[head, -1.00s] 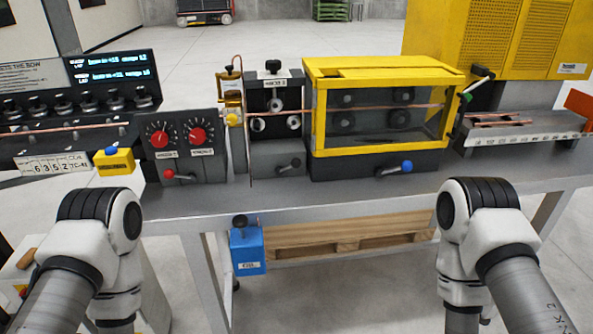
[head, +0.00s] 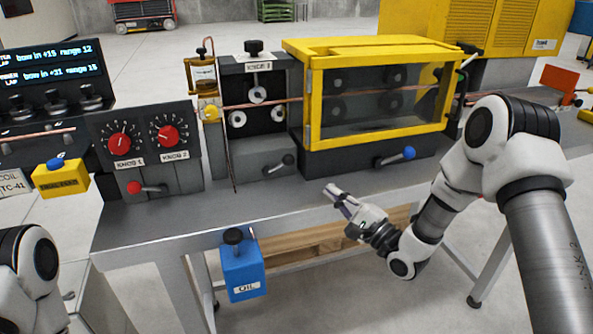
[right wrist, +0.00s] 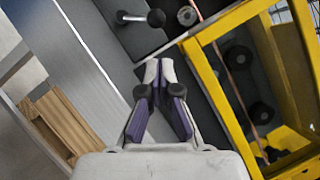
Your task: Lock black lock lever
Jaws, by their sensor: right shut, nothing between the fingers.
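The black lock lever (head: 286,161) is a short metal arm with a black ball end on the grey block below the KNOB 3 unit. It points right and slightly up in the head view. In the right wrist view the black lever (right wrist: 154,18) lies at the top, beyond the fingertips and apart from them. My left gripper is out of view; only part of that arm shows.
A blue-ended lever (head: 403,154) sits under the yellow-framed guard (head: 312,140), and a red-ended lever (head: 138,187) under KNOB 1. A copper tube (head: 290,100) runs across the machine. A blue oil can (head: 240,268) hangs at the front edge. The bench top (head: 215,205) is clear.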

